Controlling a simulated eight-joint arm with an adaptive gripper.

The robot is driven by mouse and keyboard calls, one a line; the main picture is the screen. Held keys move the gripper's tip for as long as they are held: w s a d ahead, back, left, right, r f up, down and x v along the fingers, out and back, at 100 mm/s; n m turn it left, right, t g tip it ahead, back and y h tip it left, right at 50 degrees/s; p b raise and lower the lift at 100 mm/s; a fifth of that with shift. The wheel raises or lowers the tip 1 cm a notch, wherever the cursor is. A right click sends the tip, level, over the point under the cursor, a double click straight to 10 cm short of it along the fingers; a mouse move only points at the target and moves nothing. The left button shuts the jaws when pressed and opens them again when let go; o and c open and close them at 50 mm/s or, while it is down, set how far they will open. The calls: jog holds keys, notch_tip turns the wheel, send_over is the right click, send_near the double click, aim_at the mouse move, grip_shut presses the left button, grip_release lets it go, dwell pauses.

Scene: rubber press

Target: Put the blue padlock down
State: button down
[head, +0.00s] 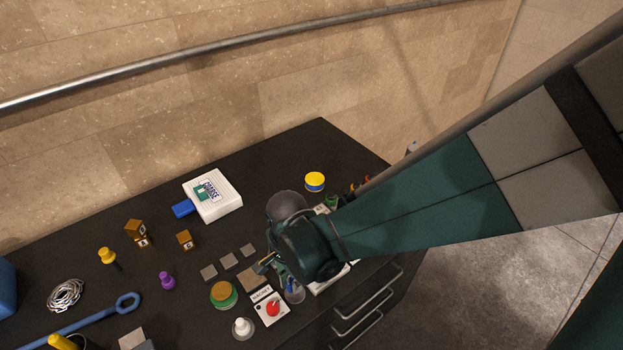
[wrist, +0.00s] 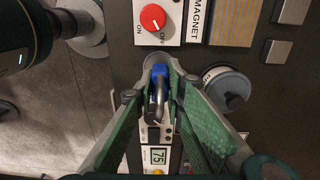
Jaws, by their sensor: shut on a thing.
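The blue padlock (wrist: 158,74) is between the fingertips of my gripper (wrist: 160,64) in the wrist view. Its grey shackle points back toward the palm. My gripper is shut on it. In the head view my gripper (head: 280,272) hangs over the front right part of the dark table (head: 150,235), close to the magnet box; the padlock there is mostly hidden by the hand. Whether the padlock touches the surface below cannot be told.
The magnet box with a red knob (wrist: 153,17) lies just beyond the fingertips. A round blue-grey container (wrist: 229,84) stands right of them. Grey blocks (head: 229,261) and a green-orange jar (head: 223,295) stand left.

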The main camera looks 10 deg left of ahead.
jog(key=shift+f, duration=2.1)
jog(key=shift+f+b, duration=0.3)
jog(key=shift+b, duration=0.3)
jog(key=c, duration=2.4)
grip_release()
jog(key=shift+o, duration=0.2)
jog(key=shift+r+p, duration=0.25)
jog(key=shift+p, duration=0.05)
jog(key=shift+r, duration=0.2)
jog(key=shift+r+p, duration=0.7)
jog(key=shift+r, duration=5.15)
